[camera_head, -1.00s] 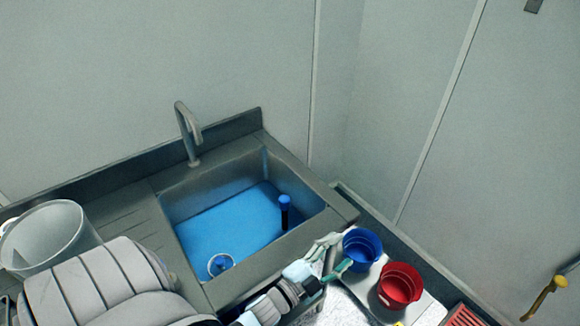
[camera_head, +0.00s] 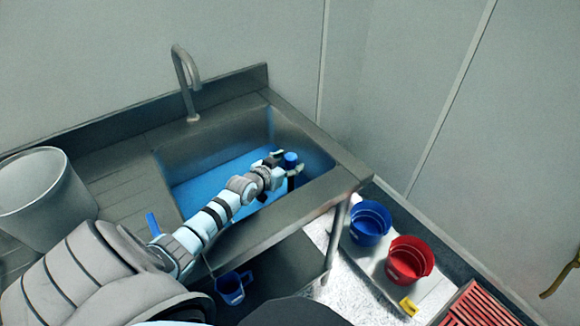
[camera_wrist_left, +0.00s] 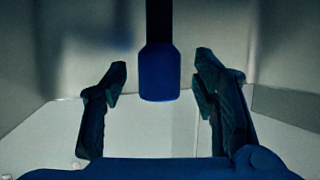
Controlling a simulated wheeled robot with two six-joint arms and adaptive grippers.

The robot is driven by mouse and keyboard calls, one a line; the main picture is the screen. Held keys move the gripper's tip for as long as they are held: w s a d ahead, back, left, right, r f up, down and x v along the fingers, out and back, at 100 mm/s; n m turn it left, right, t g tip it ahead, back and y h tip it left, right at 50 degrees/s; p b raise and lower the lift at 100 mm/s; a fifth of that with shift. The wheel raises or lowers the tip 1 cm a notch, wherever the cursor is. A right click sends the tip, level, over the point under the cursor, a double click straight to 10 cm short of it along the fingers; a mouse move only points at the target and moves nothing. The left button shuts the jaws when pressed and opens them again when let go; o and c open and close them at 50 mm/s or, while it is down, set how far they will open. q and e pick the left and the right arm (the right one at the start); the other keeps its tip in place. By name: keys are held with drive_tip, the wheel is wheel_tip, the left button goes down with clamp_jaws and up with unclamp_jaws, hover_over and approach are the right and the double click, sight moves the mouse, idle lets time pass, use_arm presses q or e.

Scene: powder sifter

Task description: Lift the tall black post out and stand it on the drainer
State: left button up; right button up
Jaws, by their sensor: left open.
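The tall black post with a blue top (camera_head: 291,158) stands in the right part of the sink basin (camera_head: 178,165). In the left wrist view the dark post with its blue end (camera_wrist_left: 160,75) shows between the fingers. My left gripper (camera_head: 287,163) reaches into the sink, open, with a finger on each side of the blue end. In the left wrist view gaps show between the open gripper (camera_wrist_left: 162,68) and the post. The ribbed drainer (camera_head: 112,195) lies left of the basin. My right gripper is out of view.
A large grey bucket (camera_head: 40,200) occupies the drainer's left part. A faucet (camera_head: 187,80) rises behind the basin. Blue (camera_head: 369,224) and red (camera_head: 408,261) pots stand right of the sink. A blue cup (camera_head: 231,287) shows below the sink's front edge.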

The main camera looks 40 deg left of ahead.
use_arm(q)
drive_tip(key=shift+w+f, duration=0.25)
drive_tip(key=shift+w, duration=0.05)
drive_tip(key=shift+r, duration=0.25)
drive_tip(key=shift+s, duration=0.1)
clamp_jaws()
